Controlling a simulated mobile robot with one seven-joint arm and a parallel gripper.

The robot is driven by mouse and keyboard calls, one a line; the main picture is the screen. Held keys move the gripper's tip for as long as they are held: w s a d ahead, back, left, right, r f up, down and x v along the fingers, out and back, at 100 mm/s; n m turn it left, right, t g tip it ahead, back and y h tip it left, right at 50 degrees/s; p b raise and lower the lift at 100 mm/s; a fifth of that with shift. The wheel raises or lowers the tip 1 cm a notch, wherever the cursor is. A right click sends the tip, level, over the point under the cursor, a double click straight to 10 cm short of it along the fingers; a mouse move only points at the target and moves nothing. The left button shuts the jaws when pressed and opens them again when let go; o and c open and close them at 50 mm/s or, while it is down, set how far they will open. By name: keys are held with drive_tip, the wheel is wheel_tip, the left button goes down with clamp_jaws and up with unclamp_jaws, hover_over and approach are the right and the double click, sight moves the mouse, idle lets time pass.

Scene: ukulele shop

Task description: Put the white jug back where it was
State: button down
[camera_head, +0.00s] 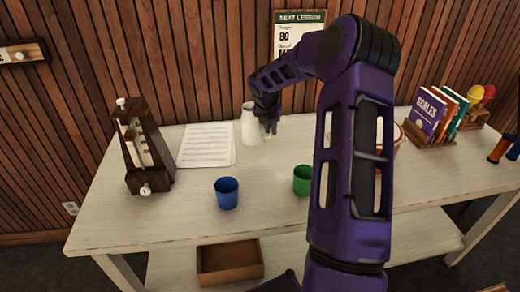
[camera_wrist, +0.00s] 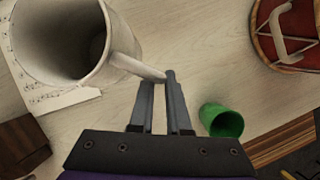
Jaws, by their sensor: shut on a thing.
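The white jug (camera_head: 250,124) is at the back of the table, right of the sheet music, partly behind my gripper. In the wrist view its open mouth and handle (camera_wrist: 90,45) fill the upper left. My gripper (camera_head: 268,128) is shut on the jug's handle; the fingers (camera_wrist: 160,85) meet at the handle's end in the wrist view. The jug looks upright. I cannot tell whether its base touches the table.
A blue cup (camera_head: 227,193) and a green cup (camera_head: 302,180) stand nearer the front. Sheet music (camera_head: 206,146) and a wooden metronome (camera_head: 143,150) are at left. A red drum (camera_wrist: 288,35) and a book rack (camera_head: 430,130) are at right.

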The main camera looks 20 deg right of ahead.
wheel_tip(320, 180, down, 8)
drive_tip(key=shift+r+b, duration=0.2)
drive_tip(key=shift+b, duration=0.35)
drive_tip(key=c, duration=0.9)
unclamp_jaws()
drive_tip(key=p+v, duration=0.1)
drive_tip(key=v, duration=1.1)
